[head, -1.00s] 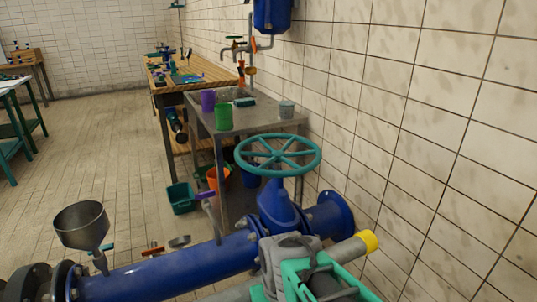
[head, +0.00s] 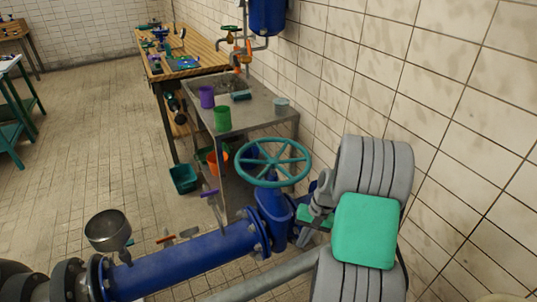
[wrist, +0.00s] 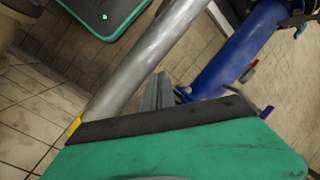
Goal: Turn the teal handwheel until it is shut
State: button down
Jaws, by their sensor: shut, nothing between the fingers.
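The teal handwheel (head: 274,162) is a spoked ring lying nearly flat on top of the blue valve (head: 272,205), near the middle of the head view. It does not show in the wrist view. My arm stands to the right of the valve in the head view, its end partly hidden behind its own grey and green links. In the wrist view the grey fingers of my gripper (wrist: 155,95) are shut and empty, beyond the green housing. The gripper is apart from the wheel, lower and to its right.
A blue pipe (head: 180,265) runs left from the valve, with a funnel (head: 108,229) above it. A grey pipe (head: 262,278) lies in front. Behind stands a metal sink table (head: 262,112) with green (head: 222,117) and purple (head: 207,97) cups. The tiled wall is close on the right.

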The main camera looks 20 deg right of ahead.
aim_at(294, 183)
jog(key=w+d+r+t, duration=0.1)
jog(key=w+r, duration=0.2)
jog(key=w, duration=0.2)
jog(key=w+d+r+m+t+p, duration=0.1)
jog(key=w+d+r+t, duration=0.1)
jog(key=w, duration=0.4)
jog(key=w+d+r+t+y, duration=0.1)
jog(key=w+d+r+t, duration=0.1)
jog(key=w, duration=0.3)
jog(key=shift+w+d+r, duration=0.2)
jog(key=shift+w+r, duration=0.2)
jog(key=shift+r, duration=0.4)
jog(key=w+a+r+m+t+y, duration=0.1)
jog(key=w+r+m+t, duration=0.1)
jog(key=w+r, duration=0.25)
jog(key=w+a+f+m+p, duration=0.1)
jog(key=w+a+f+p, duration=0.1)
jog(key=w+a+f, duration=0.3)
jog(key=shift+f, duration=0.65)
